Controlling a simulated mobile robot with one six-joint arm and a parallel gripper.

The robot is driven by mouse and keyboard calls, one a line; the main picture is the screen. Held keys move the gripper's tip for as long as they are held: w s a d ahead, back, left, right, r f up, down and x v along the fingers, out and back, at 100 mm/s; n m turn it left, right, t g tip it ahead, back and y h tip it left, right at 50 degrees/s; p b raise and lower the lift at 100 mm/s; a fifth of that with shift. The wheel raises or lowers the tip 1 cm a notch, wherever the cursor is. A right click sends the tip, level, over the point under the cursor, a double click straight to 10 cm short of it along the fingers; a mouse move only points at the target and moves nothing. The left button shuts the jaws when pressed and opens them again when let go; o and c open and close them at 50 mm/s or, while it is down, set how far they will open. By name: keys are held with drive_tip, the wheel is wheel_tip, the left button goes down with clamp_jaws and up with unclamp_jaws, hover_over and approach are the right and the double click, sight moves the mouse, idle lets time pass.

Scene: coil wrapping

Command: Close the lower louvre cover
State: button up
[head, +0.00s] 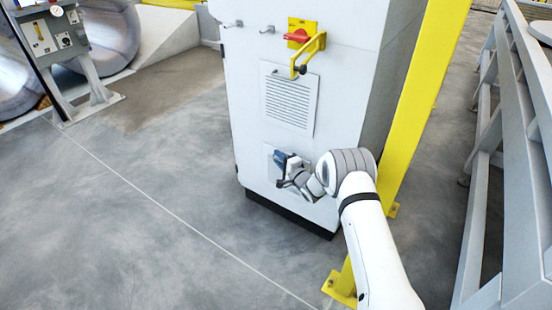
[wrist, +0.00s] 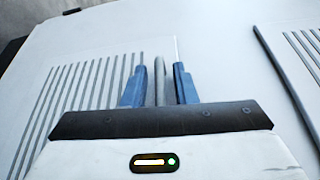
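The lower louvre cover (head: 273,163) is a pale panel low on the white cabinet, partly hidden by my gripper in the head view. Its slats (wrist: 68,100) show at the left in the wrist view. My gripper (head: 286,164) is at this cover. In the wrist view my gripper (wrist: 160,80) has its two blue fingers apart, with a narrow grey upright piece between them, perhaps a handle or edge. A gap shows beside the piece, and I see no clear grip. I cannot tell how far the cover stands open.
The upper louvre cover (head: 289,98) is above on the cabinet (head: 247,70). A red and yellow switch (head: 302,35) and a yellow handle (head: 309,54) are higher up. A yellow post (head: 420,100) stands close right of the cabinet. Floor (head: 130,220) at left is clear.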

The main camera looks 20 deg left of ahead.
drive_tip(key=shift+w+d+r, duration=0.15)
drive_tip(key=shift+r, duration=0.1)
drive_tip(key=p+v, duration=0.2)
drive_tip(key=v, duration=0.5)
drive_tip(key=shift+s+d+f+p, duration=0.25)
drive_tip(key=shift+s+p, duration=0.1)
drive_tip(key=shift+s, duration=0.1)
drive_tip(key=shift+s+a, duration=0.1)
